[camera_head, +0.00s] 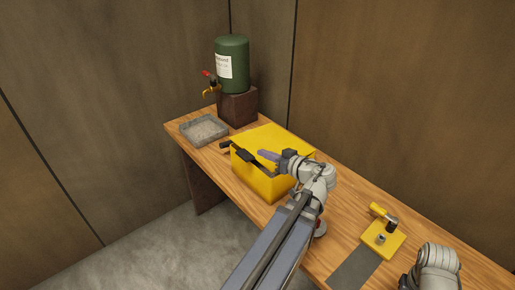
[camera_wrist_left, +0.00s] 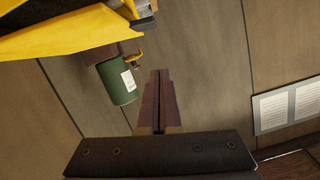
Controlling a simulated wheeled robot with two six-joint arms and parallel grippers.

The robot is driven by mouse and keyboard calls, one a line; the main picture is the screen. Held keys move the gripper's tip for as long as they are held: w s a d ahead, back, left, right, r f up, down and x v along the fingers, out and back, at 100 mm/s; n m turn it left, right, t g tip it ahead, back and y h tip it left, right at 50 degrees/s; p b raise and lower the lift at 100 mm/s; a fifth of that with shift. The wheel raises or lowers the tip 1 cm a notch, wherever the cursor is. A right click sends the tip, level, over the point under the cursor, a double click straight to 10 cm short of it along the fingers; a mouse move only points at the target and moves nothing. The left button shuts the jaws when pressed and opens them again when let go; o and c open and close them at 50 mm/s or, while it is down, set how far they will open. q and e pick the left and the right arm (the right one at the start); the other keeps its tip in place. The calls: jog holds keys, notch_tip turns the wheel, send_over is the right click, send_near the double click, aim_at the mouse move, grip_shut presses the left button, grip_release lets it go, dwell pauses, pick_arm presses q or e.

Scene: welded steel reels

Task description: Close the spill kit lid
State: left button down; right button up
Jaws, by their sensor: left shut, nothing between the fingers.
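The yellow spill kit box (camera_head: 272,185) stands on the wooden bench in the head view. Its yellow lid (camera_head: 265,136) slopes across the top. Dark parts lie along the near edge between lid and box, and I cannot tell how wide any gap is there. My left gripper (camera_head: 264,154) is shut and empty, its fingers at the lid's near side; I cannot tell whether they touch it. My left arm hides the box's right end. In the left wrist view, the shut fingers (camera_wrist_left: 158,88) are clear of a yellow panel (camera_wrist_left: 65,35) at the upper left.
A green drum (camera_head: 232,66) with a tap sits on a brown block (camera_head: 237,106) at the bench's far end. A grey tray (camera_head: 186,134) lies before it. A yellow fixture (camera_head: 382,239) and a dark mat (camera_head: 354,270) are at the right. Walls stand close behind the bench.

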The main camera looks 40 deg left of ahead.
pick_arm(q)
jog(key=shift+d+r, duration=0.1)
jog(key=shift+d, duration=0.3)
jog(key=w+a+r+n+h+p, duration=0.1)
jog(key=r+h+p, duration=0.5)
jog(key=p, duration=1)
jog(key=w+a, duration=0.1)
jog(key=a, duration=0.1)
jog(key=shift+a+n+g, duration=0.3)
jog(key=shift+a, duration=0.05)
jog(key=shift+f, duration=0.15)
jog(key=b, duration=0.7)
send_over(242, 152)
jog(key=d, duration=0.3)
jog(key=f, duration=0.7)
jog(key=shift+w+d+f, duration=0.1)
jog(key=shift+w+d, duration=0.1)
jog(key=shift+w, duration=0.05)
jog(key=shift+s+a+f+b, duration=0.15)
jog(key=shift+s+f+b, duration=0.05)
jog(key=shift+f+b, duration=0.85)
jog(key=shift+s+f+b, duration=0.1)
jog(key=shift+f+b, duration=0.7)
jog(key=shift+b, duration=0.05)
